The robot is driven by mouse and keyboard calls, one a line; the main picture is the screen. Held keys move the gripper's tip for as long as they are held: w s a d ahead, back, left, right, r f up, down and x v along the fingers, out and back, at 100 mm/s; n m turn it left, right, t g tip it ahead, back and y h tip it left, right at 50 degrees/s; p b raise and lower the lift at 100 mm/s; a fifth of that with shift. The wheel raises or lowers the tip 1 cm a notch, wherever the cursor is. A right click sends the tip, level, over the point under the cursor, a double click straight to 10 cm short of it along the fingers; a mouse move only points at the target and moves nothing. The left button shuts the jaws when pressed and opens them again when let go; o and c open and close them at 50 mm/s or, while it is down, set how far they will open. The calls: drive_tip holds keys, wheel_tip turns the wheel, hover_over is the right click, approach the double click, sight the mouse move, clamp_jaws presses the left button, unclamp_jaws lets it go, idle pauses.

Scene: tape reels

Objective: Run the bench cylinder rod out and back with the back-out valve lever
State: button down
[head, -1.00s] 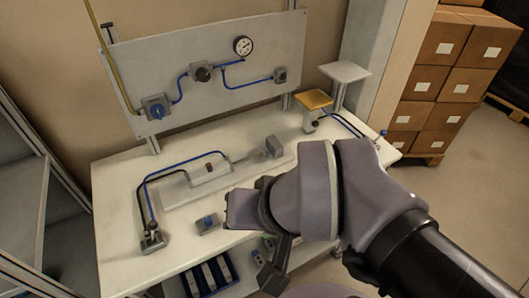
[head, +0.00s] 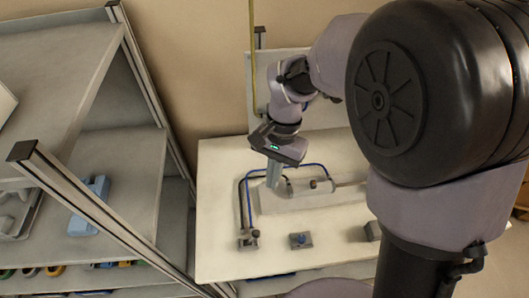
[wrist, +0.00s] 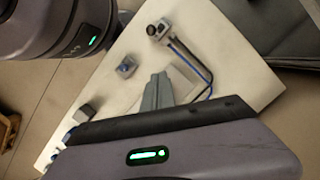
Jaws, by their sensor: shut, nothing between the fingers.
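The bench cylinder lies on a pale grey base plate (head: 290,203) on the white bench. Its thin rod (head: 350,184) runs right until my arm hides it. A small valve (head: 248,240) stands at the bench's left front, joined to the cylinder by a blue and a black hose. The valve also shows in the wrist view (wrist: 159,30); its lever position is too small to tell. My gripper (head: 272,186) points down, shut and empty, by the left end of the cylinder base, behind and right of the valve. Its fingers show in the wrist view (wrist: 158,82).
A small block with a blue knob (head: 300,241) sits right of the valve. Another grey block (head: 372,231) is partly behind my arm. A shelf rack (head: 110,185) with metal posts stands close on the left. The bench front between valve and knob is clear.

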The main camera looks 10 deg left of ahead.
sight(253, 237)
drive_tip(key=s+a+f+b, duration=0.2)
drive_tip(key=s+f+b, duration=0.2)
drive_tip(key=f, duration=0.5)
drive_tip(key=shift+s+f+b, duration=0.3)
drive_tip(key=shift+s+f, duration=0.05)
drive_tip(key=shift+s, duration=0.85)
drive_tip(key=shift+r, duration=0.1)
